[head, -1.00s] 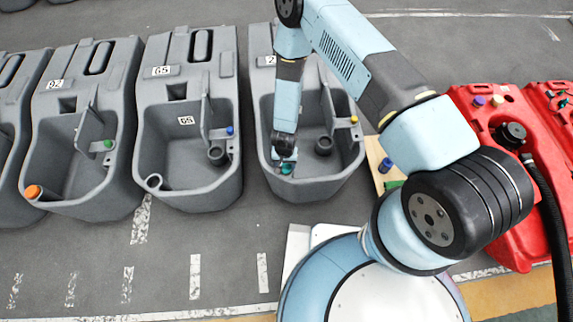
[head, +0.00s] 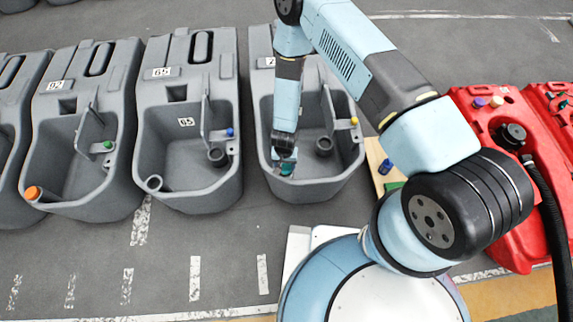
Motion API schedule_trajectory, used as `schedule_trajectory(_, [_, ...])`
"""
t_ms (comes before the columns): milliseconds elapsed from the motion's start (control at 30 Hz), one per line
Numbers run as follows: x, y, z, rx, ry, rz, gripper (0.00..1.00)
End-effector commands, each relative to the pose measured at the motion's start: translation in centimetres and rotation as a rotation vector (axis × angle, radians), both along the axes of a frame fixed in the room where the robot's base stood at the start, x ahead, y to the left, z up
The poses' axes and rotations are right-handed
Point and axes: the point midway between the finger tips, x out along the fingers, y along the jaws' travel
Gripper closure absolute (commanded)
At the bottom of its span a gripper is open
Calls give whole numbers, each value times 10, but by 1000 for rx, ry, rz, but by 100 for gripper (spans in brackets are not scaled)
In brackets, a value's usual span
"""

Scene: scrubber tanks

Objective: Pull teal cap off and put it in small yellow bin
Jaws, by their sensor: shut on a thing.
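The teal cap (head: 287,169) is at the front left inner corner of the third grey tank (head: 330,190). My gripper (head: 285,158) points down over that corner and is shut on the teal cap. The cap is small in view and partly covered by the gripper, so I cannot tell whether it is seated on its neck or lifted off it. I cannot make out a small yellow bin in this view.
More grey tanks (head: 188,195) stand to the left. Red tanks (head: 480,130) and a wooden pallet (head: 377,160) with a blue cap (head: 385,166) are right.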

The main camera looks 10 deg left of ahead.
Motion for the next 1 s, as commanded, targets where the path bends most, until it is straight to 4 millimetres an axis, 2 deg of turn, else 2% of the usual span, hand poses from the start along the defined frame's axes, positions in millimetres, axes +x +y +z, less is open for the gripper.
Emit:
schedule_trajectory(367, [0, 0, 4, 0, 0, 0, 75])
schedule_trajectory(1000, [1, 0, 45, 0, -1, 1, 75])
